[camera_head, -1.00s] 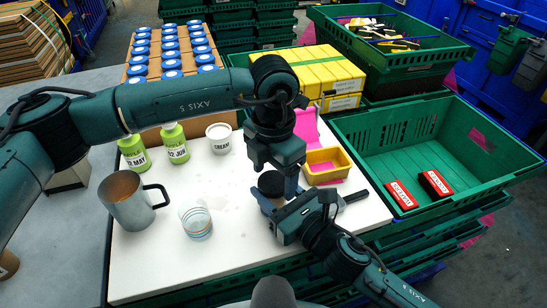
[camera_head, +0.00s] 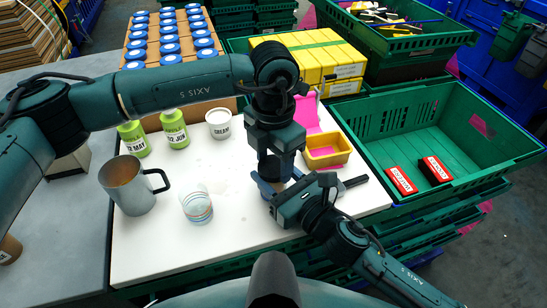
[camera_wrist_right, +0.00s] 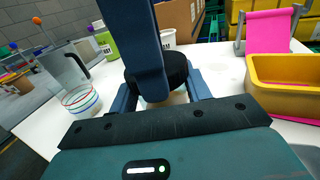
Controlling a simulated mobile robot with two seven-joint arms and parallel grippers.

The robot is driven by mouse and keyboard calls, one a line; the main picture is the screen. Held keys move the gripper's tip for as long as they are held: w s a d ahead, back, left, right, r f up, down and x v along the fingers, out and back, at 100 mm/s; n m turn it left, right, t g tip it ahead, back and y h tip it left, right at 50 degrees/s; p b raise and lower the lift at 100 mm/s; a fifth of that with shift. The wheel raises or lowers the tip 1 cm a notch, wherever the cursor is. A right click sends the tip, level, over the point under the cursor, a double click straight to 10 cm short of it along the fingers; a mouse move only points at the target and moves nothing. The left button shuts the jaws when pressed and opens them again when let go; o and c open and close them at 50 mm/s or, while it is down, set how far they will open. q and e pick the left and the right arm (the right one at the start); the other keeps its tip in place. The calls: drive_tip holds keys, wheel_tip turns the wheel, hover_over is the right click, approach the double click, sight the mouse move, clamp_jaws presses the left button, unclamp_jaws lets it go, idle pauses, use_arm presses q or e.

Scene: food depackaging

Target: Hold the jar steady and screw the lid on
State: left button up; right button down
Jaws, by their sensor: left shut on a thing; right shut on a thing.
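The black lid (camera_wrist_right: 176,68) sits on top of the jar in the right wrist view. A band of the pale jar (camera_wrist_right: 165,99) shows under it; I cannot tell how far the lid is screwed down. My left gripper (camera_head: 276,168) comes from above and is shut on the lid, one blue finger crossing in front of it in the right wrist view. My right gripper (camera_wrist_right: 163,100) is shut around the jar from the side, below the lid. In the head view my grippers hide most of the jar and lid.
A grey mug (camera_head: 130,187) and a striped glass (camera_head: 197,206) stand left on the white board (camera_head: 165,245). Green bottles (camera_head: 174,130) and a white cream tub (camera_head: 218,125) stand behind. A yellow tray (camera_head: 328,151) and green crate (camera_head: 440,130) are to the right.

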use_arm(q)
drive_tip(key=shift+m, duration=0.8)
drive_tip(key=o, duration=1.1)
drive_tip(key=shift+o, duration=0.2)
drive_tip(key=shift+r, duration=0.1)
wheel_tip(320, 180, up, 12)
use_arm(e)
drive_tip(key=c, duration=0.6)
unclamp_jaws()
